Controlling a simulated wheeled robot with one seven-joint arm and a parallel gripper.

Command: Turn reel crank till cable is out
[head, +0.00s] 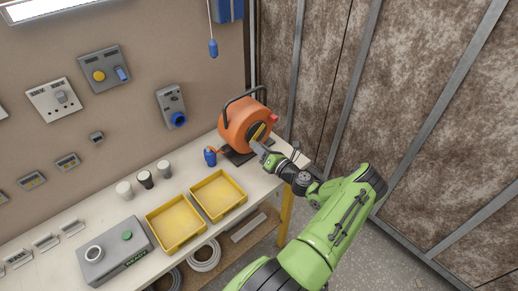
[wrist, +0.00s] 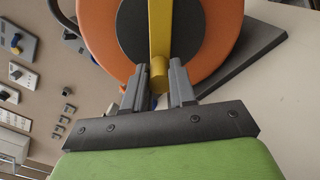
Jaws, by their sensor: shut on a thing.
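The orange cable reel (head: 240,124) with a black carrying handle stands on a dark base at the right end of the bench. Its yellow crank (head: 258,132) is on the dark hub facing my arm. In the wrist view, the crank arm (wrist: 158,30) points down to a yellow knob (wrist: 159,75). My gripper (head: 264,149) reaches the reel from the right. In the wrist view, its two fingers (wrist: 158,85) are closed on either side of the knob. A blue plug (head: 210,156) on an orange cable end stands left of the reel.
Two yellow trays (head: 176,222) (head: 219,195), several cups (head: 145,179) and a grey box with a green button (head: 114,252) are on the bench. Switches and sockets (head: 104,68) line the wall. A blue pendant (head: 213,48) hangs above. Open floor lies at the right.

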